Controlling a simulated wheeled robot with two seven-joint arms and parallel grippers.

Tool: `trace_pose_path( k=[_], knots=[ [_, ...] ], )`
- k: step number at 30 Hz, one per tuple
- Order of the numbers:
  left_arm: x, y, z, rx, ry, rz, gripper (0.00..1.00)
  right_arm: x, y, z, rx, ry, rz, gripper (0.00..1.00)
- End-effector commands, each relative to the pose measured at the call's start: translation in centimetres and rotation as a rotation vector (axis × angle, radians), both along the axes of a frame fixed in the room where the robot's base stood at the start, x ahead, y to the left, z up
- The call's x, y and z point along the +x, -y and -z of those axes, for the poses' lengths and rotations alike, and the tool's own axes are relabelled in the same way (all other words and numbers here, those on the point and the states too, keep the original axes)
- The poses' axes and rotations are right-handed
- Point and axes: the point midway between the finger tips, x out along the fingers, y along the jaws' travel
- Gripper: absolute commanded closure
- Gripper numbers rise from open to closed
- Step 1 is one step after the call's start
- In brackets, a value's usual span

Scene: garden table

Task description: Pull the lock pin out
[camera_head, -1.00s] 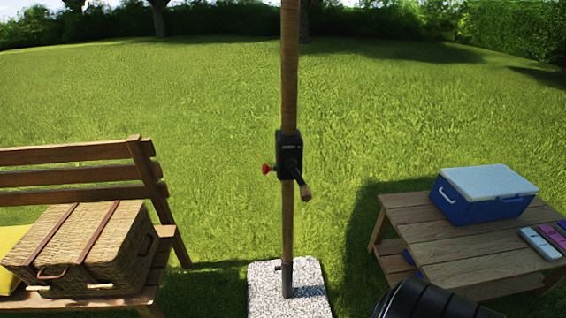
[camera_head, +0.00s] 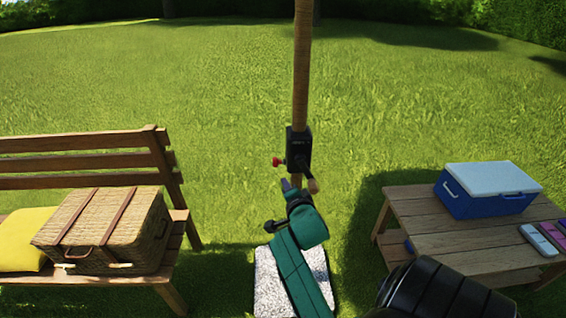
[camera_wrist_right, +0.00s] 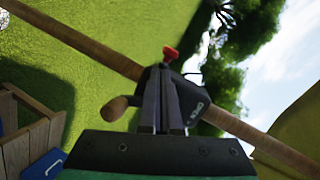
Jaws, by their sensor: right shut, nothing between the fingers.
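The lock pin has a red knob (camera_head: 277,161) and sticks out of the left side of the black crank housing (camera_head: 299,146) on the wooden pole (camera_head: 302,60). My right gripper (camera_head: 287,184), on its teal arm, is below the pin and just below the housing in the head view. In the right wrist view its fingers (camera_wrist_right: 160,72) are together and empty, in front of the black housing (camera_wrist_right: 196,108). The red knob (camera_wrist_right: 171,53) shows just beyond the fingertips; I cannot tell whether they touch it. My left gripper is not in view.
The crank's wooden grip (camera_head: 313,186) hangs right of my right gripper. The pole stands in a pale stone base (camera_head: 264,285). A bench (camera_head: 70,142) with a wicker basket (camera_head: 105,230) is left. A wooden table (camera_head: 430,222) with a blue cooler (camera_head: 490,190) is right. Grass lies between.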

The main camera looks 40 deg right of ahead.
Motion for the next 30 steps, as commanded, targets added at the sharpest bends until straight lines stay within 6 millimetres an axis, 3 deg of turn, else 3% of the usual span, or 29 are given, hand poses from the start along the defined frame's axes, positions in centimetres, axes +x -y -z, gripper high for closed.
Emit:
trace_pose_path(
  k=[1,3,14,24,30],
  knots=[
    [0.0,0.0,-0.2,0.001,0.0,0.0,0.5,-0.3,0.5,-1.5,0.018,0.035,0.025,1.0],
    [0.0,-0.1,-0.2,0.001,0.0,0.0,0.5,-0.6,0.9,-2.3,0.031,0.061,0.044,1.0],
    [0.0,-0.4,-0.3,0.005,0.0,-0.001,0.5,-0.1,1.0,-2.1,0.032,0.06,0.041,1.0],
    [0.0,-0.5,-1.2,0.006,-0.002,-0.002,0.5,5.4,4.0,-0.7,0.03,0.06,0.04,1.0],
    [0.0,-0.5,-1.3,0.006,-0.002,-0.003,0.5,7.6,5.3,0.2,0.032,0.06,0.04,1.0]
  ],
)
